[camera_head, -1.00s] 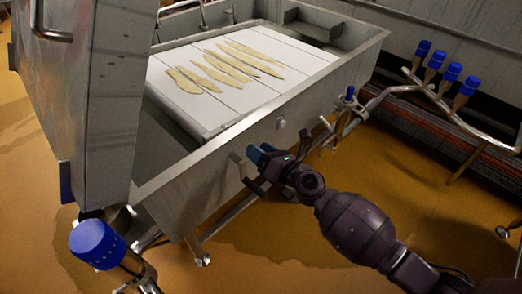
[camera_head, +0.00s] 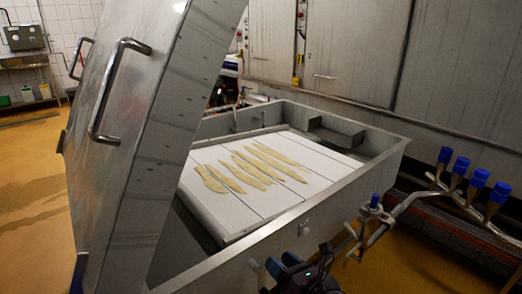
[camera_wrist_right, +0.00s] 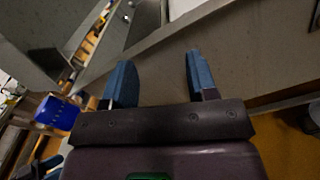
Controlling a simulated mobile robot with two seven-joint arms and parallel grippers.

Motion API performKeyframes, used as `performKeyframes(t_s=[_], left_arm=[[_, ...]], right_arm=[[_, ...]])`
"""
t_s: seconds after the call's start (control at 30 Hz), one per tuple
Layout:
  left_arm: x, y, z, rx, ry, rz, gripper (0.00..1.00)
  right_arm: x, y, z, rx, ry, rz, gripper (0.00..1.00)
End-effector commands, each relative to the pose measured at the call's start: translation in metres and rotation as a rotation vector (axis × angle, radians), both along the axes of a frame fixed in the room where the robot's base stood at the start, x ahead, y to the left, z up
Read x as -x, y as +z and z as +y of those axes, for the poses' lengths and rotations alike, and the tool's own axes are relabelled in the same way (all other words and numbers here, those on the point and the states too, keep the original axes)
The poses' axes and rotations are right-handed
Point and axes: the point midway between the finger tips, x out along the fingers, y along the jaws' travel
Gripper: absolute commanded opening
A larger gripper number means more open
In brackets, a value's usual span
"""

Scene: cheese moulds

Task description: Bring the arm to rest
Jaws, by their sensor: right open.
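My right gripper (camera_head: 285,266) shows at the bottom of the head view, in front of the near wall of a steel vat (camera_head: 330,205). In the right wrist view its two blue fingers (camera_wrist_right: 160,82) stand wide apart with nothing between them. The vat's grey metal edge lies beyond the fingertips. Most of my right arm is below the head view's edge. My left gripper is not in view.
A tall steel panel with handles (camera_head: 140,130) stands at the left. White boards (camera_head: 225,212) in the vat carry several pale yellow strips (camera_head: 245,170). Pipes with blue-capped valves (camera_head: 460,166) stand at the right. Open floor (camera_head: 35,200) shows at far left.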

Motion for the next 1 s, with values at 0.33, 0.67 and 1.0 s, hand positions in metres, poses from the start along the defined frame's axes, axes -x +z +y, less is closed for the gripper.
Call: performKeyframes(t_s=[0.33,0.67,1.0], left_arm=[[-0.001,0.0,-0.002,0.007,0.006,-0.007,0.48],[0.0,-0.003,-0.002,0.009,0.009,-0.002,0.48],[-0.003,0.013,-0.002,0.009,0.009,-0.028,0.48]], right_arm=[[0.006,0.015,0.009,0.703,0.059,-0.58,0.53],[0.025,0.029,-0.002,1.473,0.069,-1.166,0.53],[0.08,0.011,-0.06,2.402,0.233,-1.577,0.53]])
